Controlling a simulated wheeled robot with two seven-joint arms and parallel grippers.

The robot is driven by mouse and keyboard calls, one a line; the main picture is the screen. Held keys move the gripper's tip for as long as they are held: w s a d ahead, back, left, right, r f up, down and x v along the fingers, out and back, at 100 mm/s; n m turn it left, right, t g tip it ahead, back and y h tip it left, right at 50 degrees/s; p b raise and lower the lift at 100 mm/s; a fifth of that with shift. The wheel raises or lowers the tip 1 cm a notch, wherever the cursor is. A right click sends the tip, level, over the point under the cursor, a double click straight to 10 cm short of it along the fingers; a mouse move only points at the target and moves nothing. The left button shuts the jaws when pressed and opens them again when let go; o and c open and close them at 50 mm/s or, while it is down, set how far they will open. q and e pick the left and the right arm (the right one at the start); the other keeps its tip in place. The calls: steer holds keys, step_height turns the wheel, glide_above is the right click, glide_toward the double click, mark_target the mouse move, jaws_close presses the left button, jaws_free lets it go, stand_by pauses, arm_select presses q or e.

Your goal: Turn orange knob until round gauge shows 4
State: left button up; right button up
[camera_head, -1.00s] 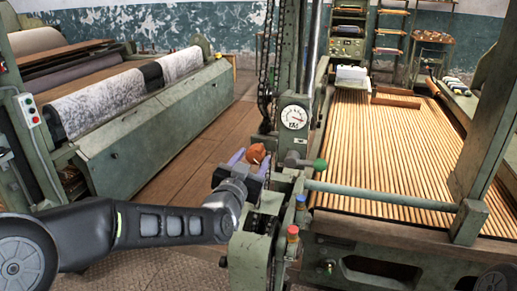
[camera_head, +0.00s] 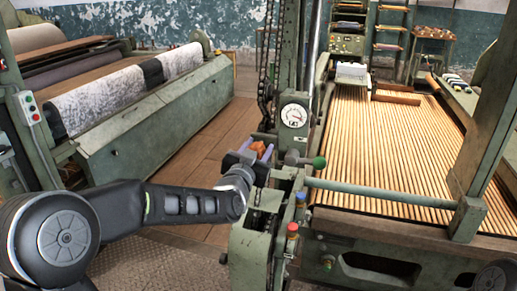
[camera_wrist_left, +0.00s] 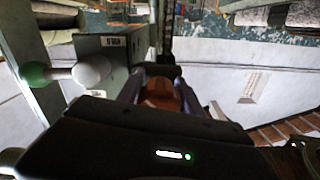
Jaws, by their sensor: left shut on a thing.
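The orange knob (camera_head: 258,147) sits on the green machine post, just below and left of the round gauge. My left gripper (camera_head: 256,153) is shut on the orange knob, with a finger on either side of it. The left wrist view shows the knob (camera_wrist_left: 160,93) between the two fingers, partly hidden by the gripper body. The round gauge (camera_head: 294,115) has a white face and a dark needle; its numbers are too small to read. A small plate with a mark sits at its lower part. My right gripper is not in view.
A lever with a green ball (camera_head: 319,162) stands close right of the knob. Blue and red-topped knobs (camera_head: 292,230) are below it. A slatted wooden bed (camera_head: 385,150) fills the right. A roller machine (camera_head: 150,120) stands left, with wooden floor between.

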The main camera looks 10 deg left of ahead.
arm_select(q)
steer(key=c, duration=0.5)
